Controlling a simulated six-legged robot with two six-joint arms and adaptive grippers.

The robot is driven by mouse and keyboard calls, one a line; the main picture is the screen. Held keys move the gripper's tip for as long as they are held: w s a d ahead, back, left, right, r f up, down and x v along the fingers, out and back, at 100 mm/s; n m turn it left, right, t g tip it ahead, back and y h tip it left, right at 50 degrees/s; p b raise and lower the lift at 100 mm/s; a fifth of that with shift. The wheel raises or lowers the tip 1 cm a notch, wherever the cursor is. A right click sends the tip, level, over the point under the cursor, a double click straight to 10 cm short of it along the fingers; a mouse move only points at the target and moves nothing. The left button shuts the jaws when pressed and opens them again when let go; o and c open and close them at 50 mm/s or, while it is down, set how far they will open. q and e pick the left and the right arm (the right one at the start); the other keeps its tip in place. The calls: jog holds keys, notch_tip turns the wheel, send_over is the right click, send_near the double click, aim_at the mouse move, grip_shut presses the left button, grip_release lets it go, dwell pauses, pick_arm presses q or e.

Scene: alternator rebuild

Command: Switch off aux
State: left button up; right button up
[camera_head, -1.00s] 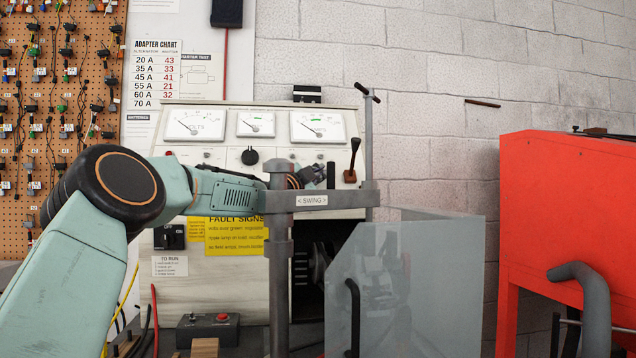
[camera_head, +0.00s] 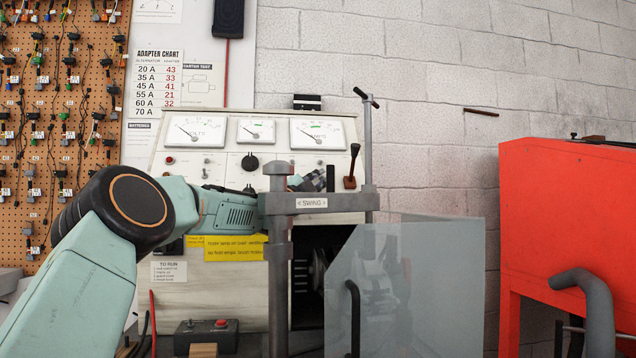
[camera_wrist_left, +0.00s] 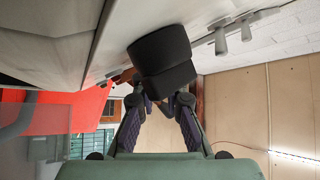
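The test bench panel (camera_head: 270,140) stands in the middle, with gauges, a round black knob (camera_head: 250,162), small toggle switches (camera_head: 207,160) and a dark lever (camera_head: 351,170). I cannot read which control is marked aux. My left gripper (camera_head: 316,181) is in front of the panel's right part, partly hidden behind the grey swing arm (camera_head: 340,200). My right gripper is not in view.
The swing arm's post (camera_head: 279,270) stands before the bench, with a clear shield (camera_head: 430,290) to its right. A red cabinet (camera_head: 570,220) is at the right. A grey box with a red button (camera_head: 207,335) sits low at the front.

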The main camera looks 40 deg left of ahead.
pick_arm(q)
jog(key=shift+f, duration=0.1)
jog(key=shift+s+a, duration=0.1)
jog(key=shift+s, duration=0.05)
jog(key=shift+v, duration=3.55)
